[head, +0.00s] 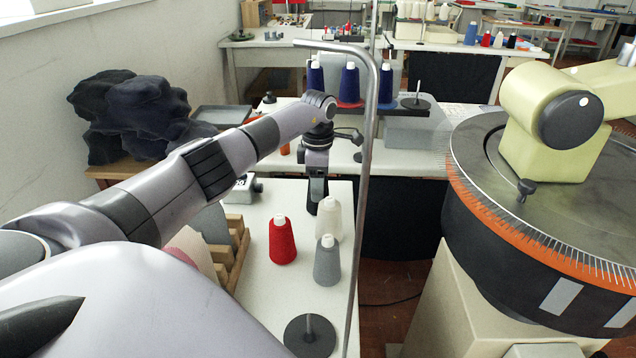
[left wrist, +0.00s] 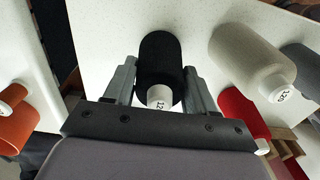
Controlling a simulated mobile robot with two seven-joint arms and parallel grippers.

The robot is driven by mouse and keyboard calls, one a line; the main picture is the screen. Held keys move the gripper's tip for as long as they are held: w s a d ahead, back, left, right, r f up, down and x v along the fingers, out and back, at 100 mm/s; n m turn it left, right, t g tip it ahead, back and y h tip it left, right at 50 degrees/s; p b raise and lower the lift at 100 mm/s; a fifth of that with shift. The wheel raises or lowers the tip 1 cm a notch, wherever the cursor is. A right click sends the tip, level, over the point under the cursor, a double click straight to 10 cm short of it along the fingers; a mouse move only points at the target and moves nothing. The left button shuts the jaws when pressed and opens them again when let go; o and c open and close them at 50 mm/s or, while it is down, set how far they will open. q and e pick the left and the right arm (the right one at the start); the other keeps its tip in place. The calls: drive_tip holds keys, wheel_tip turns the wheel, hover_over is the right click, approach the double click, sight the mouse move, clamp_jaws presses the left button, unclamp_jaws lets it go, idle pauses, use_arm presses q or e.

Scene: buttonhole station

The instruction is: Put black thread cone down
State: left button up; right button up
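The black thread cone (left wrist: 160,58) sits between the two fingers of my left gripper (head: 316,168). The fingers press close on both its sides, and its white numbered tip points toward the wrist camera. In the head view the cone (head: 316,195) is a dark shape under the gripper, partly hidden by it, at the far part of the white table (head: 262,290). I cannot tell whether its base touches the tabletop. A cream cone (head: 328,218), a red cone (head: 282,240) and a grey cone (head: 327,262) stand nearby. My right gripper is not in view.
A metal pole (head: 366,200) rises at the table's right edge. A black disc with a pin (head: 309,335) is at the front. A wooden rack (head: 238,250) stands left of the cones. The large round machine (head: 540,220) fills the right side. Blue cones (head: 349,85) stand behind.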

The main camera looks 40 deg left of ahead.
use_arm(q)
drive_tip(key=o, duration=0.4)
drive_tip(key=shift+r, duration=0.15)
wheel_tip(320, 180, up, 12)
drive_tip(key=shift+r, duration=0.1)
idle(0.7)
